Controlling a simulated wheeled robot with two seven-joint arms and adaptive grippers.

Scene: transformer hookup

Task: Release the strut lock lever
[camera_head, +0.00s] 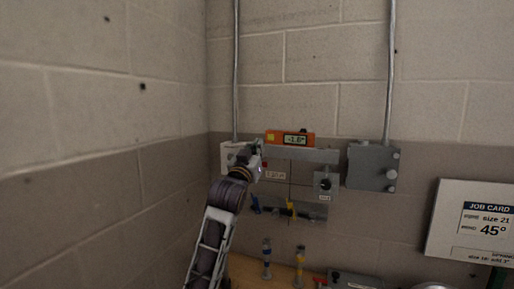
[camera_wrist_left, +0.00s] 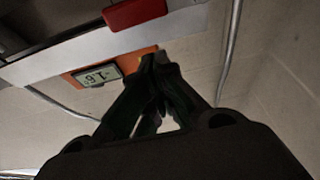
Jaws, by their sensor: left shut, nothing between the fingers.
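My left gripper (camera_head: 252,158) reaches up from below to the left end of a grey metal strut (camera_head: 322,156) on the wall. In the left wrist view its dark fingers (camera_wrist_left: 155,62) are shut and empty, and their tips overlap the end of an orange digital level in the picture. A red block-like part (camera_wrist_left: 135,13), possibly the lock lever, shows on the strut's edge in that view, apart from the fingers. In the head view only a small red spot (camera_head: 265,164) shows beside the gripper. The right gripper is not in view.
The orange level (camera_head: 290,138) sits on the strut and reads about -1.6°. A grey box (camera_head: 373,167) is at the right, with conduits above. Blue and yellow handled tools (camera_head: 290,208) hang below. A bench (camera_head: 283,273) holds several items. A job card (camera_head: 482,222) shows 45°.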

